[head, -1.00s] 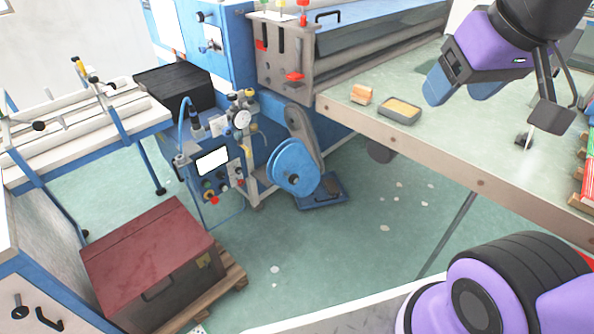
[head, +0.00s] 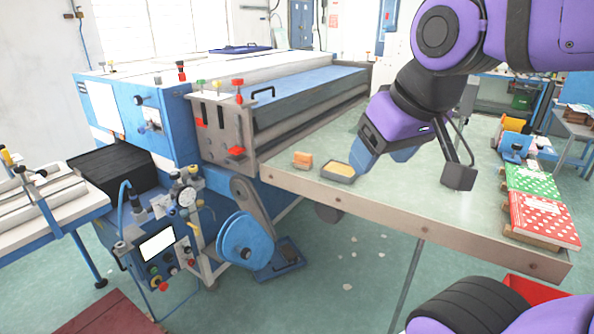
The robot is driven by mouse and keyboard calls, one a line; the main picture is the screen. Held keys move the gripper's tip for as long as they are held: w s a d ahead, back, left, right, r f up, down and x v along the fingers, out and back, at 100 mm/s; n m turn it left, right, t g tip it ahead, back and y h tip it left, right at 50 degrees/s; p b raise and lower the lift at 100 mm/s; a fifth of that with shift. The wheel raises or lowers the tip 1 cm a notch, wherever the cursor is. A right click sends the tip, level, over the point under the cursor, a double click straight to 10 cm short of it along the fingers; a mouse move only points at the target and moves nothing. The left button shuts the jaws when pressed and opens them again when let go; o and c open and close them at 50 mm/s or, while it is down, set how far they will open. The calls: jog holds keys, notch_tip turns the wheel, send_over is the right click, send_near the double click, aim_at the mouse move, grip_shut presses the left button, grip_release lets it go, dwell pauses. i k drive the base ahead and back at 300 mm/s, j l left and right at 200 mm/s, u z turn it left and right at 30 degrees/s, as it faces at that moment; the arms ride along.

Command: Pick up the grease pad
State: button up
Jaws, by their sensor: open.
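A shallow dark grey tray with a yellow-orange pad in it, which looks like the grease pad (head: 338,169), lies on the grey-green table top near its front left edge. My gripper (head: 381,158), with blue fingers on a purple wrist, is open and empty. It shows just right of the tray, its left finger close to the tray's right end in the picture. I cannot tell how high the fingers are above the table.
A roller machine (head: 270,118) stands directly behind and left of the tray. Red and green dotted stacks (head: 543,218) lie at the table's right end. The table top (head: 420,205) between is mostly clear. A blue wheel (head: 245,241) stands below left.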

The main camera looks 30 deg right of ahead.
aim_at(303, 161)
jog(key=i+j+z, duration=0.15)
jog(key=i, duration=0.45)
jog(key=i+j+z, duration=0.1)
jog(key=i, duration=0.55)
